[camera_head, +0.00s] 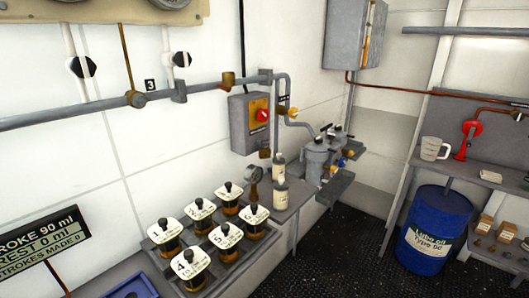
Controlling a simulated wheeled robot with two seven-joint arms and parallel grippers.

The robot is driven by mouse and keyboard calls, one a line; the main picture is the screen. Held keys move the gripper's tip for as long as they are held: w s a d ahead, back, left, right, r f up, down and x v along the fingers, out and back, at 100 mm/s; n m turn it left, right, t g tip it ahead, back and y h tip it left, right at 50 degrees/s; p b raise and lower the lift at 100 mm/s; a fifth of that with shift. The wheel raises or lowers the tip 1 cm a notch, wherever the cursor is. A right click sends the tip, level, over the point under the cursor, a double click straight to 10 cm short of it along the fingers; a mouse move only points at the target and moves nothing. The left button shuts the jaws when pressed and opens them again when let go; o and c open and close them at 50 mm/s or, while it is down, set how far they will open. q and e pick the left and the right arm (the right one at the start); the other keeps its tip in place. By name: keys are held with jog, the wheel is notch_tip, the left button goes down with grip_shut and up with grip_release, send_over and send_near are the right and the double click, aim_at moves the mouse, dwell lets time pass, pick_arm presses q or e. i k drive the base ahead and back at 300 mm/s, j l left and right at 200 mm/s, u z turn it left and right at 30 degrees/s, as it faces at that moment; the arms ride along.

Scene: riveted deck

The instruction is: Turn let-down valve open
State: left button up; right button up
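No valve carries a readable "let-down" label, so I cannot tell which one it is. A grey pipe (60,115) along the left wall carries a brass valve (135,99) with a thin brass rod rising from it, beside a black tag marked 3 (151,86). Another brass fitting (228,79) sits further right on the pipe. A small yellow-orange fitting (291,112) is on the pipe by the switch box. Two black-and-white round knobs (81,67) (181,59) are on white vertical pipes above. Neither of my grippers is in view.
Several numbered, black-knobbed jars (187,263) stand in a tray below. A grey box (249,123) with a red knob is on the wall. Grey filter housings (318,160) stand beyond. A blue drum (435,230) is at right. The dark floor (345,250) between is clear.

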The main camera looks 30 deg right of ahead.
aim_at(293, 112)
jog(key=z, duration=1.3)
jog(key=i+l+z, duration=0.15)
jog(key=i, duration=0.2)
jog(key=i+l+z, duration=0.1)
jog(key=i+l, duration=0.15)
jog(key=i+l+z, duration=0.15)
jog(key=i, duration=0.3)
